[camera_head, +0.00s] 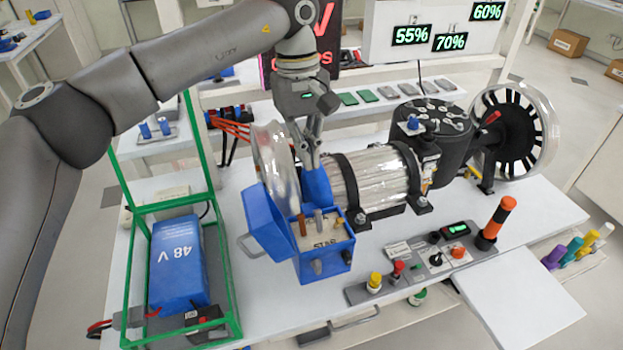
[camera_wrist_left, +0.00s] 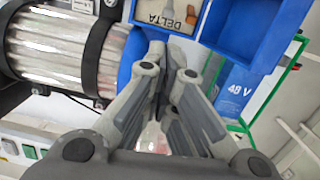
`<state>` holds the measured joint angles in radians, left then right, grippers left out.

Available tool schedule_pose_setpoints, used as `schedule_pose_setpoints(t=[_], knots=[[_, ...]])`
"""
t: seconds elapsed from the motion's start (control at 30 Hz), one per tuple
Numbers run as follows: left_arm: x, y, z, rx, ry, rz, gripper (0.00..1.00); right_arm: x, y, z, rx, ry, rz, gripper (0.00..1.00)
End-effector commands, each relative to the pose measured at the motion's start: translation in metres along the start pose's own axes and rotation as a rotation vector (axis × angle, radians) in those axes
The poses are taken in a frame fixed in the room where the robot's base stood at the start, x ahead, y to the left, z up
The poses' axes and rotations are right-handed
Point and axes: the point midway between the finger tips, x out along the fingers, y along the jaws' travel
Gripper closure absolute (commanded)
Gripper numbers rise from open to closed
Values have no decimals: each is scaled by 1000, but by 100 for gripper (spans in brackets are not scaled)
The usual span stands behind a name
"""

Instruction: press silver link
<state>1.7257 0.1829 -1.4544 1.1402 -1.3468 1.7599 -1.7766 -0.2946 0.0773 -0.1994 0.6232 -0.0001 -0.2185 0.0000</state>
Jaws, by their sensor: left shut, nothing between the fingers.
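A blue terminal box (camera_head: 322,262) with its lid (camera_head: 268,222) open to the left stands in front of the ribbed silver motor (camera_head: 375,178). On its pale panel are a small grey post (camera_head: 318,222), a brown post (camera_head: 302,226) and an orange-brown post (camera_head: 339,222). I cannot tell surely which part is the silver link. My left gripper (camera_head: 313,160) points down just behind the box, shut and empty. In the left wrist view its fingers (camera_wrist_left: 170,85) are below the box panel marked DELTA (camera_wrist_left: 177,22). My right gripper is not in view.
A blue 48 V battery (camera_head: 178,265) sits in a green frame (camera_head: 232,290) at left. A silver wheel rim (camera_head: 275,160) stands close to my left gripper. A control panel (camera_head: 412,266) lies at front right, beside an orange-and-black post (camera_head: 496,222). A black cylindrical unit (camera_head: 433,130) stands right of the motor.

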Motion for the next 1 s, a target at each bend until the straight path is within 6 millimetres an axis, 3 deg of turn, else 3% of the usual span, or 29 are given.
schedule_pose_setpoints(t=[0.57,1.0], knots=[[0,2,7,49,36,-44,100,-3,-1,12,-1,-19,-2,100],[71,-1,5,47,33,-44,100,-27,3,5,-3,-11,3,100]])
